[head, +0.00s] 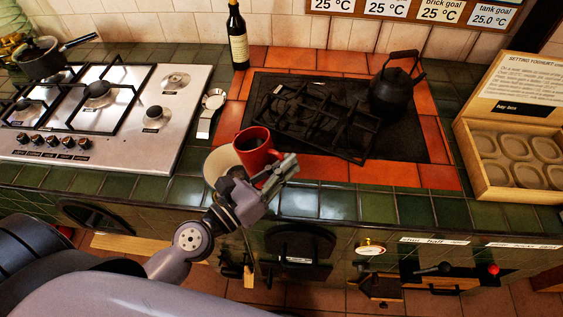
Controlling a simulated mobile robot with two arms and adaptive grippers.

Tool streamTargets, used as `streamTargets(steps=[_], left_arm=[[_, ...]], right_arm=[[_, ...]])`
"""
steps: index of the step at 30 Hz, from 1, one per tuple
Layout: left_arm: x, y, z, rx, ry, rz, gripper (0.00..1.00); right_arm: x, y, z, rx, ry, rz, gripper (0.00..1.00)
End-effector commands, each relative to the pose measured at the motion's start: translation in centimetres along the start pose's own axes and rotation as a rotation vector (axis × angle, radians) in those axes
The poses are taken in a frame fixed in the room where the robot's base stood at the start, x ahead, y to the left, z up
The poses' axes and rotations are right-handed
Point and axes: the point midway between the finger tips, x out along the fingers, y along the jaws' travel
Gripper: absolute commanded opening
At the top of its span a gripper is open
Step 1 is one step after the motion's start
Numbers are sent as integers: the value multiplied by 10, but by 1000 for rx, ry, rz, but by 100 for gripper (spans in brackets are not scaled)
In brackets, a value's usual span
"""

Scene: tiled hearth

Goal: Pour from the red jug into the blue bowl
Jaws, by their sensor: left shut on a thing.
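The red jug (254,158) is at the front edge of the tiled counter, near the middle of the head view. It looks close to upright, with dark contents showing inside its rim. My left gripper (280,170) is shut on the jug at its near right side and hides part of it. My right gripper is not in view.
A steel gas hob (140,130) with a pot (42,63) is at left. A spoon rest (211,103) and dark bottle (238,40) stand nearby. A black kettle (394,88) stands beside a black grate (315,115). A wooden box (475,175) is at right. Green front tiles (370,207) are clear.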

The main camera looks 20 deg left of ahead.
Motion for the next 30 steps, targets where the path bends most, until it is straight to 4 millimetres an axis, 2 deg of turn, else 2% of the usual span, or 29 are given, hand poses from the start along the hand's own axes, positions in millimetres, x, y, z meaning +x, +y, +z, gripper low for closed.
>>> streamTargets(steps=[2, 6, 19, 21, 30], left_arm=[[1, 0, 0, -2, -2, -5, 0], [0, 2, -6, -3, -2, -6, 0], [-2, 13, -42, -4, -4, -5, 0], [-1, 8, -26, -69, -19, -5, 0], [0, 1, -1, -295, -64, -3, 0]], right_arm=[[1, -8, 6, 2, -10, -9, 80], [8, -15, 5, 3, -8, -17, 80], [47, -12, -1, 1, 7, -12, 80], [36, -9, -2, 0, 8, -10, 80], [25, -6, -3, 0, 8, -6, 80]])
